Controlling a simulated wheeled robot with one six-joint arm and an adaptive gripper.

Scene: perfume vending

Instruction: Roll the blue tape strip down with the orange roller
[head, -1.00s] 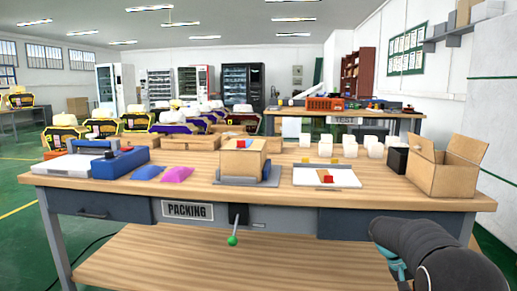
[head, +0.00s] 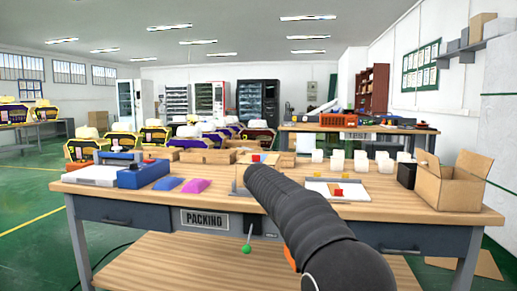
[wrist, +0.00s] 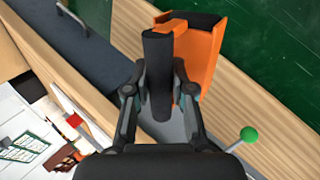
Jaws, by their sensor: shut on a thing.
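In the wrist view my gripper (wrist: 158,92) is shut on the dark handle of the orange roller (wrist: 205,55). The roller's orange body sticks out beyond the fingers to the right. In the head view my arm hides my gripper. A small orange patch (head: 290,258) shows beside the arm; I cannot tell whether it is the roller. I cannot make out the blue tape strip in either view.
The packing table (head: 140,197) holds a blue device (head: 143,175), blue and pink pouches, a white board (head: 350,190) with a red block, and an open carton (head: 450,182). A green-knobbed lever (head: 246,249) hangs in front; its knob also shows in the wrist view (wrist: 249,135).

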